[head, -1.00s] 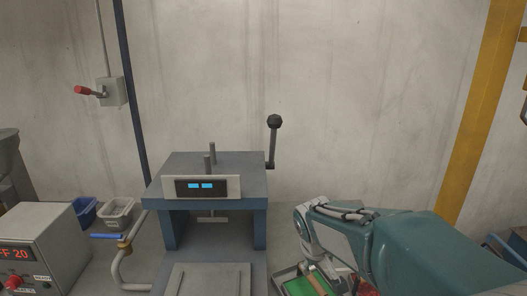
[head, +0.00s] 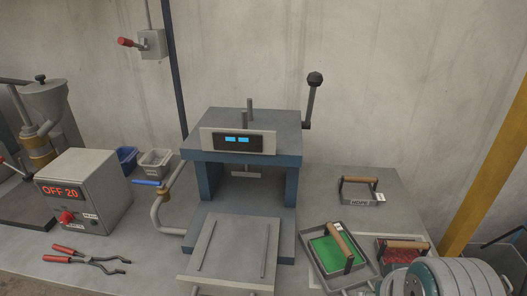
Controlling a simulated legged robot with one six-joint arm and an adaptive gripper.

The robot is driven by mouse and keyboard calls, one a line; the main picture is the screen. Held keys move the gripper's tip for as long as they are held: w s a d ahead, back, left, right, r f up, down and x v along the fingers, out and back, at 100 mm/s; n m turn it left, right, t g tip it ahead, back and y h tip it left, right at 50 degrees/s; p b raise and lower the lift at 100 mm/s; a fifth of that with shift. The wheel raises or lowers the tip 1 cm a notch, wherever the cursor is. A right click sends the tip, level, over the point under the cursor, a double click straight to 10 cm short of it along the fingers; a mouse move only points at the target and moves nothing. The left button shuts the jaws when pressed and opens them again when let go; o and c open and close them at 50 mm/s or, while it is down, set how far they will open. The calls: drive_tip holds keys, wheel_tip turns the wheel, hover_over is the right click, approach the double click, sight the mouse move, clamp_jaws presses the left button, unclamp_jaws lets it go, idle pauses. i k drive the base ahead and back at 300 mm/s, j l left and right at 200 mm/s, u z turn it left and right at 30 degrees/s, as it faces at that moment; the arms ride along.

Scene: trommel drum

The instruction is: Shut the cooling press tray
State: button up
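The cooling press (head: 240,150) stands in the middle of the bench, a blue-grey frame with a small display showing blue digits and a black-knobbed lever on its right. Its flat grey tray (head: 232,248) is pulled out toward me at the front, with two thin rails on top and a pale front edge. Nothing lies on the tray. The space under the press head is open. Part of my arm shows at the lower right, right of the tray and apart from it. My gripper's fingers are not in view.
Right of the press are a tray with a green wooden-handled mould (head: 335,250), a red one (head: 403,250) and a grey handled frame (head: 360,192). At left are a control box reading OFF 20 (head: 85,190), red-handled tongs (head: 90,260) and a bent pipe with a blue handle (head: 160,205).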

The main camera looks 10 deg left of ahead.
sight(233, 255)
drive_tip(key=k+j+u, duration=0.1)
drive_tip(key=u, duration=0.35)
drive_tip(key=k+j+u, duration=0.15)
drive_tip(key=u, duration=0.35)
drive_tip(key=j+u, duration=0.2)
